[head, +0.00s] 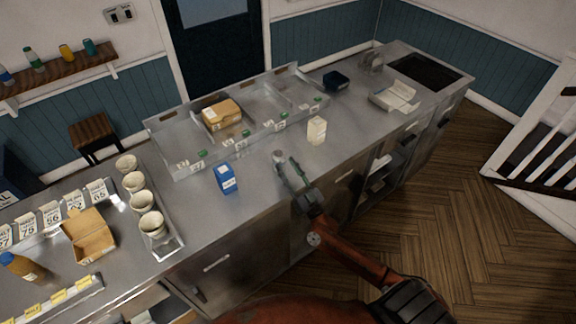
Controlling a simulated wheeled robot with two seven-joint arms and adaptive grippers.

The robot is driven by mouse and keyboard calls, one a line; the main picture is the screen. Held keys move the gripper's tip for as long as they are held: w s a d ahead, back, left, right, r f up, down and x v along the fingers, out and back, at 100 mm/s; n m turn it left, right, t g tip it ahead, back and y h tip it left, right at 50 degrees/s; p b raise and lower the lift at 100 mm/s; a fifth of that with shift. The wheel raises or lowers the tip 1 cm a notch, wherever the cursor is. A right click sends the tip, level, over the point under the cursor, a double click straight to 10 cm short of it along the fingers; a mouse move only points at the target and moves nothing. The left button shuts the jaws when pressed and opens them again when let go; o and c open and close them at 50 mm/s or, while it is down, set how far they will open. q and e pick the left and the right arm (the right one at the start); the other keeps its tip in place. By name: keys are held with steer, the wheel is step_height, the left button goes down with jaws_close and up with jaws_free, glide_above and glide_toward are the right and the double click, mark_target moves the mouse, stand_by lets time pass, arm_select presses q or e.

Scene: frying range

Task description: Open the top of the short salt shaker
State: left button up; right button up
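A small, pale grey, round-topped shaker (278,155) stands on the steel counter, near the middle of the head view. It looks like the short salt shaker, but it is too small to see whether its top is open. My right gripper (287,168) reaches in from the lower right, low over the counter. Its fingers look apart, with their tips right by the shaker. I cannot tell whether they touch it. My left gripper is not in view.
A blue box (227,179) stands left of the shaker and a white carton (316,131) stands right of it. Behind is a divided metal tray (165,150) with a cardboard box (221,113). Several cups (133,181) stand at left. Bare counter surrounds the shaker.

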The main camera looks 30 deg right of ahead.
steer(key=shift+w+r, duration=0.1)
steer(key=shift+w, duration=0.15)
steer(key=shift+c, duration=0.5)
jaws_close()
